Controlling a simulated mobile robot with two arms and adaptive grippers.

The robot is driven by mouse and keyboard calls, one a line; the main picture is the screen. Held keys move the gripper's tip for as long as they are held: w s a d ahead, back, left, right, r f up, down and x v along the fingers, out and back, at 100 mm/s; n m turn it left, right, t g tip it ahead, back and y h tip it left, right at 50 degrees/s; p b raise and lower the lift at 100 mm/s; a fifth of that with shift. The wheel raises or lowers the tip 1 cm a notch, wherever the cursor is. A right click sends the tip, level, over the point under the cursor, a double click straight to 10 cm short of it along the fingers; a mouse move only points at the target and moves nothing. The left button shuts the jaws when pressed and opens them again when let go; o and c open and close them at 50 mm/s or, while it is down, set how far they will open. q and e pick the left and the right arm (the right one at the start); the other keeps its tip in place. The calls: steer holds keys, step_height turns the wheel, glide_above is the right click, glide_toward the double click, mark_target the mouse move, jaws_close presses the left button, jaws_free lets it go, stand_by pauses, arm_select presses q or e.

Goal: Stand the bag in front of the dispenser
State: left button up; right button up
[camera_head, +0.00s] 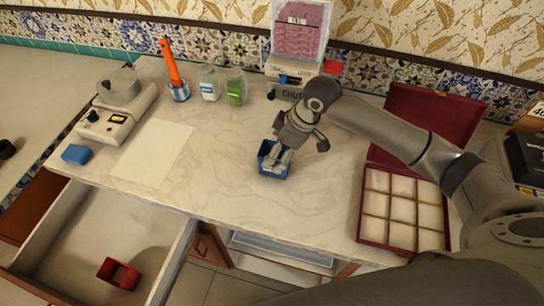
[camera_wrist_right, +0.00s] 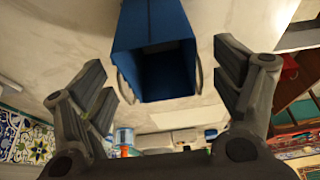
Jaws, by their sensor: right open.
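The dispenser is a clear bin of pink packets on a white base lettered "CHUT…". My right gripper (camera_head: 279,156) is open right over the bag and partly hides it. In the right wrist view my gripper (camera_wrist_right: 160,80) has its fingers apart on either side of the blue bag (camera_wrist_right: 155,30), with visible gaps. The bag's dark mouth and thin side handles show there. My left gripper is not in view.
An open red compartment box (camera_head: 403,208) lies to the right. Two jars (camera_head: 236,87), an orange-handled tool (camera_head: 174,70), a scale-like device (camera_head: 118,105), a blue block (camera_head: 76,154) and a paper sheet (camera_head: 152,152) are to the left. An open drawer (camera_head: 110,235) holds a red container (camera_head: 119,273).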

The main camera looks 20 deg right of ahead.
steer(key=v, duration=0.6)
steer(key=shift+r, duration=0.25)
steer(key=shift+s+d, duration=0.1)
